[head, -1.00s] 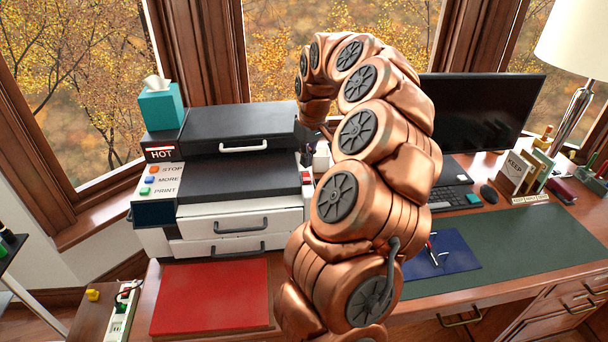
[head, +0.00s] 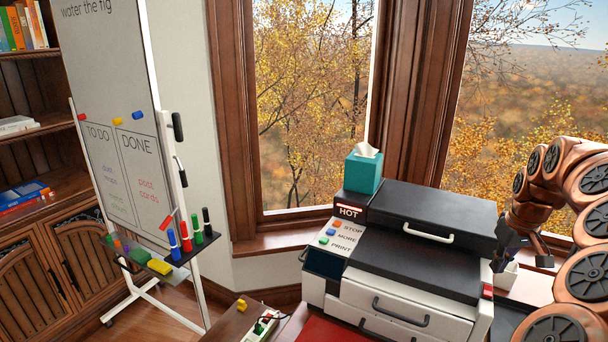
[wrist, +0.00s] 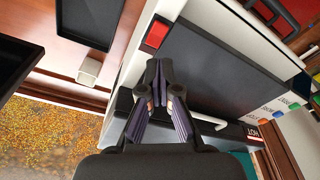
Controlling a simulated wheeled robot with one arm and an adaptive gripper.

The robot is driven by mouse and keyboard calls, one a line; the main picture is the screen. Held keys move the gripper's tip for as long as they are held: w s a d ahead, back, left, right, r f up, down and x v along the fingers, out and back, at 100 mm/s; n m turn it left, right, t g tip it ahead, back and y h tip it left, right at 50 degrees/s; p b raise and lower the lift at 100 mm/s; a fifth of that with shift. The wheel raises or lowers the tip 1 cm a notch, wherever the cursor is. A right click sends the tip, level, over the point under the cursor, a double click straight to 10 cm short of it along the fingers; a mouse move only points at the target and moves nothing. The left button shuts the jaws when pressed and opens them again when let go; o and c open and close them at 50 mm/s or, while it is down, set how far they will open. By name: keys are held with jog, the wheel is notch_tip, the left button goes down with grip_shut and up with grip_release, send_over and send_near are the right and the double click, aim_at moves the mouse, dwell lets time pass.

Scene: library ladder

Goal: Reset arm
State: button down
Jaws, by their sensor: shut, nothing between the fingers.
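My copper-coloured arm rises at the right edge of the head view and bends down to my gripper (head: 503,258), which hangs beside the right end of the printer (head: 408,264). In the wrist view my gripper (wrist: 159,72) is shut, its dark fingers together with nothing held. The printer (wrist: 215,62) lies beyond the fingers there, its red switch (wrist: 156,35) close to the tips. I cannot tell whether the fingers touch the printer.
A teal tissue box (head: 362,171) stands on the printer. A small white holder (head: 507,277) is close by my gripper. A whiteboard (head: 112,150) with a marker tray stands at left, before a bookcase (head: 30,150). A power strip (head: 262,328) lies at the front.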

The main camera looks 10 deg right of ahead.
jog(key=s+a+r+n, duration=0.2)
jog(key=a, duration=1.1)
jog(key=s+a+r+n, duration=0.1)
jog(key=s+a, duration=0.1)
jog(key=a, duration=1.1)
jog(key=s+a+f+g, duration=0.1)
jog(key=s+a+f, duration=0.1)
jog(key=s+a, duration=0.2)
jog(key=s+a+f+g, duration=0.1)
jog(key=s+a+f, duration=0.1)
jog(key=s, duration=0.8)
jog(key=s+a+f+m+g, duration=0.1)
jog(key=s+a+f, duration=0.1)
jog(key=s+a, duration=0.3)
jog(key=shift+s+a+f, duration=0.2)
jog(key=shift+s+a, duration=0.1)
jog(key=shift+s, duration=0.95)
jog(key=shift+d, duration=0.15)
